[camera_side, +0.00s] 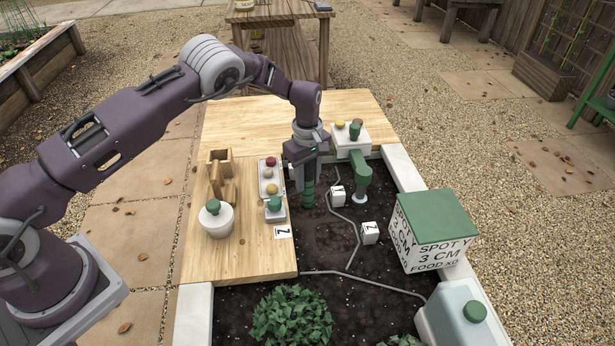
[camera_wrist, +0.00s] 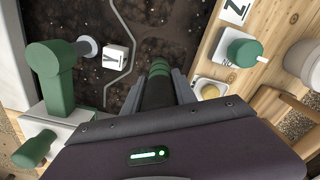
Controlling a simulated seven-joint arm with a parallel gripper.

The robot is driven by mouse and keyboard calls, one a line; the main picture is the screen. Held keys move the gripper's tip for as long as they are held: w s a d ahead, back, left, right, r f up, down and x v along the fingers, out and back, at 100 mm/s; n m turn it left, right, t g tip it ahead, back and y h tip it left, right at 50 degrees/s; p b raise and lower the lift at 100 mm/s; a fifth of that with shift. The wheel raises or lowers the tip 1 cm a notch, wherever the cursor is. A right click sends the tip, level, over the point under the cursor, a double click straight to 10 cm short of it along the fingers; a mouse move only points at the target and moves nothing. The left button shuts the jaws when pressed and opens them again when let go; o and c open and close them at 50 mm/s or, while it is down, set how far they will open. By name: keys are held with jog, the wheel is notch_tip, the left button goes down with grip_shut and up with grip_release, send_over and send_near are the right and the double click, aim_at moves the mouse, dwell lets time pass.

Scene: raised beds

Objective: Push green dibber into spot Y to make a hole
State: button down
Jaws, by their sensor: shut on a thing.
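My gripper (camera_side: 307,180) is shut on the green dibber (camera_side: 308,197), which points down over the dark soil beside the wooden board. In the wrist view the dibber (camera_wrist: 159,70) sits between the two fingers, its banded green part showing. Whether its lower end touches the soil cannot be told. A white cube marked Y (camera_wrist: 117,56) lies on the soil, left of the dibber in the wrist view. In the side view this cube (camera_side: 338,195) is just right of the dibber, its letter hard to read.
Another marked cube (camera_side: 370,232) and a grey line (camera_side: 355,244) lie on the soil.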

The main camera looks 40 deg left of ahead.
jog(key=shift+f, duration=0.55)
dwell(1.2)
jog(key=shift+f, duration=0.8)
jog(key=shift+r, duration=4.8)
